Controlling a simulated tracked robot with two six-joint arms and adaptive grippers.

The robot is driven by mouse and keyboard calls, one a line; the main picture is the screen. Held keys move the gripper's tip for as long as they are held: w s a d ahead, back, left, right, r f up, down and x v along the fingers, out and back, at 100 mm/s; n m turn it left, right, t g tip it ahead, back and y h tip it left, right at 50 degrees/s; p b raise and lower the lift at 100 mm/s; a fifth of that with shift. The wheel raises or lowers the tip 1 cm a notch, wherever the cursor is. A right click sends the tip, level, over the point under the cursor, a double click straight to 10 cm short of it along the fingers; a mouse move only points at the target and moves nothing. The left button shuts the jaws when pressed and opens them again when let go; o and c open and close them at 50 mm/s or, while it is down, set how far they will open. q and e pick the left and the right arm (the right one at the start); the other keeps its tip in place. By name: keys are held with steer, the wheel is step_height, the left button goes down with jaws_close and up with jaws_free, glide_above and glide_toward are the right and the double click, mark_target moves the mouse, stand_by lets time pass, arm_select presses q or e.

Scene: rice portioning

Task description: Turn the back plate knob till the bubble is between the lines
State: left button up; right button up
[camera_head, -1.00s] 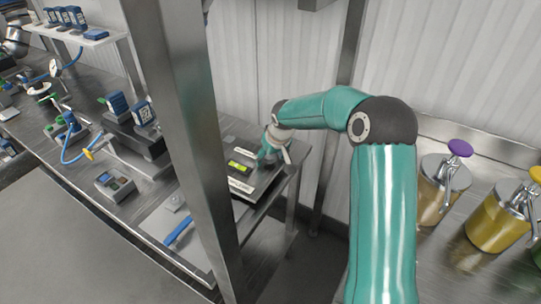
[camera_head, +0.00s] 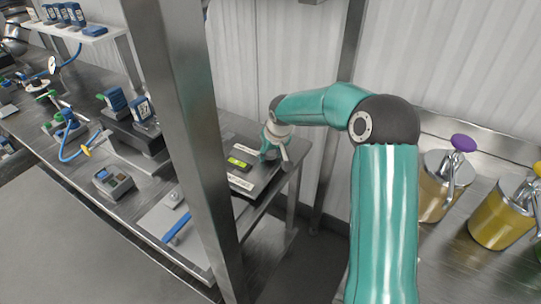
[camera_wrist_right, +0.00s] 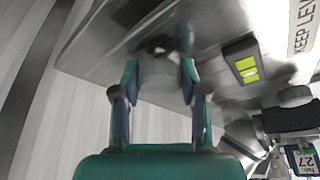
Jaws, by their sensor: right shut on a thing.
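My right gripper (camera_head: 271,150) is at the back end of the dark level plate (camera_head: 262,189) on the steel bench. In the wrist view its fingers (camera_wrist_right: 160,90) are closed on a grey round knob (camera_wrist_right: 159,76). The yellow-green bubble vial (camera_head: 239,162) is set in the plate, just left of the gripper. It also shows in the right wrist view (camera_wrist_right: 246,67), crossed by dark lines. The bubble itself is too small to make out. The plate's white label (camera_wrist_right: 303,30) is partly cut off there. My left gripper is not in view.
A steel post (camera_head: 190,130) stands in front of the bench. A small grey device (camera_head: 113,183) and a pale board with a blue-handled tool (camera_head: 176,228) lie left of the plate. Pump jars (camera_head: 440,185) stand at the right. The corrugated wall is close behind.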

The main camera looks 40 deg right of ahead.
steer(key=m+b, duration=0.1)
steer(key=b, duration=0.1)
steer(key=m+h+b, duration=0.1)
steer(key=m+b, duration=0.2)
steer(key=b, duration=0.1)
steer(key=shift+a+f+m+g+h, duration=0.1)
steer(key=shift+f+m+g+h, duration=0.2)
steer(key=shift+g, duration=0.1)
steer(key=shift+w+r+m+h+b, duration=0.15)
steer(key=shift+m+h+b, duration=0.15)
steer(key=shift+m+b, duration=0.55)
steer(key=shift+r+m+g+b, duration=0.15)
steer(key=shift+m+g+b, duration=0.15)
steer(key=shift+m+g, duration=0.7)
steer(key=shift+m, duration=1.35)
steer(key=shift+h, duration=0.3)
steer(key=o, duration=1.1)
steer(key=shift+o, duration=0.2)
steer(key=shift+r, duration=0.1)
steer(key=v, duration=1.2)
